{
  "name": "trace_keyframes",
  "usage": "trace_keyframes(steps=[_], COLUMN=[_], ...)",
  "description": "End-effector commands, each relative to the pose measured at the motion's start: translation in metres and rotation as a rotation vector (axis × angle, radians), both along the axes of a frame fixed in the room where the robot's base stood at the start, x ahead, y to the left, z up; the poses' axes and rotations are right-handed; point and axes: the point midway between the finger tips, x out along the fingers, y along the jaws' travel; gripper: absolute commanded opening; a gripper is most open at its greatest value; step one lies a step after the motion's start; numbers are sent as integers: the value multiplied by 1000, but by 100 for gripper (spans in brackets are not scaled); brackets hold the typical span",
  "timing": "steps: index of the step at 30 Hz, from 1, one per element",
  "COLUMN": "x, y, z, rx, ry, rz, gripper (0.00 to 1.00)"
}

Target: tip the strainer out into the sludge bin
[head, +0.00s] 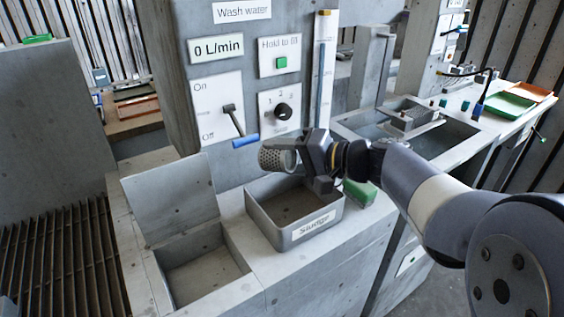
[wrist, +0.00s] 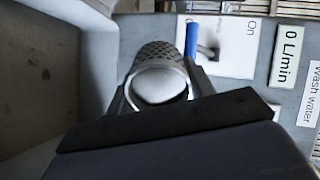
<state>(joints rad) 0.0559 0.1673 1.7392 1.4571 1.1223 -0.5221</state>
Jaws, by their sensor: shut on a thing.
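The strainer (head: 270,156) is a small grey cylinder with a perforated wall, and it lies tilted on its side in the head view. It also shows in the wrist view (wrist: 163,52), with a smooth pale round face toward the camera; I cannot tell whether that is its base or something inside. My gripper (head: 303,157) is shut on the strainer and holds it above the back left part of the sludge bin (head: 315,227). The bin is an open grey box labelled "Sludge", with a brownish floor visible. The strainer is clear of its rim.
An open-lidded pit (head: 203,272) lies left of the bin. Behind stands a panel with a blue-handled On/Off lever (head: 245,141), close to the strainer, and a "0 L/min" display (head: 217,48). A green block (head: 360,192) sits right of the bin, and a sink (head: 440,140) lies farther back.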

Motion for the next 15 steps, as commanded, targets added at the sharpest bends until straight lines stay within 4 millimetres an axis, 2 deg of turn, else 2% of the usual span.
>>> trace_keyframes(steps=[15], x=[-1], y=[-2], z=[0], rx=[69], ry=[-35], rz=[-1], gripper=[25])
